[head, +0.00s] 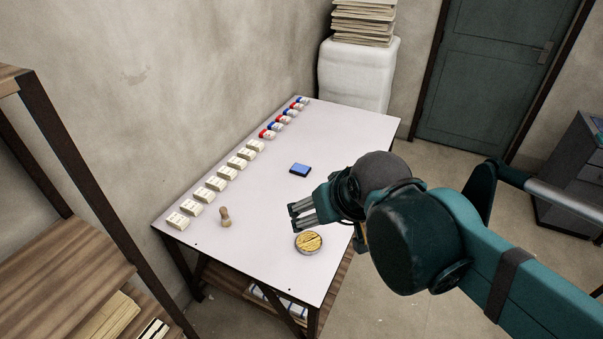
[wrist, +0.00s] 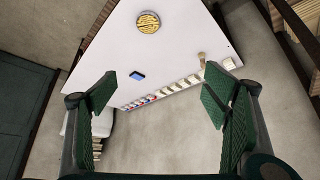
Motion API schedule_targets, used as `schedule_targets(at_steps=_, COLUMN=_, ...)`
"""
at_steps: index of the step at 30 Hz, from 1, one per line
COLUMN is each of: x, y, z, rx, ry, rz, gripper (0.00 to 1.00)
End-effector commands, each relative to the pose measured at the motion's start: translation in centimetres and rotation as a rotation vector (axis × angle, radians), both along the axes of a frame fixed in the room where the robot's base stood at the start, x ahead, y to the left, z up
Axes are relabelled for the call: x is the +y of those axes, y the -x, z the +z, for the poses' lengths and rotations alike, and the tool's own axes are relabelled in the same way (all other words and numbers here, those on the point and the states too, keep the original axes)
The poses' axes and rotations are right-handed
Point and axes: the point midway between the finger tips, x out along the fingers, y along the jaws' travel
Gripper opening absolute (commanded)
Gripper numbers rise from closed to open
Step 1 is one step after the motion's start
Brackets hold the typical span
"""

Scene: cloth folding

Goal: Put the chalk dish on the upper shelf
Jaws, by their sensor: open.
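A round dish (head: 308,242) with yellow, dark-streaked contents, which I take for the chalk dish, sits flat near the front right edge of the white table (head: 340,143). In the wrist view the dish (wrist: 148,22) is at the top, beyond my fingers. My gripper (head: 301,214) is open and empty, just behind the dish in the head view and apart from it. Its two green-padded fingers (wrist: 158,92) are spread wide. A wooden shelf unit stands at the left, with a top board (head: 10,78) cut off by the picture edge and a lower board (head: 60,268).
A wooden stamp (head: 225,216) stands near the table's left end. A row of cream blocks (head: 216,183) and red and blue pieces (head: 283,120) lines the wall side. A blue pad (head: 300,170) lies mid-table. The lower board's top is clear.

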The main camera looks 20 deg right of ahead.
Motion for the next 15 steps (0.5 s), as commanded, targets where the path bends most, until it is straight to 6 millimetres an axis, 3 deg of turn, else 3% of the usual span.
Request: schedule_targets(at_steps=15, x=-0.9, y=-7.8, z=4.0, rx=0.067, ry=-0.038, rz=-0.075, gripper=0.75)
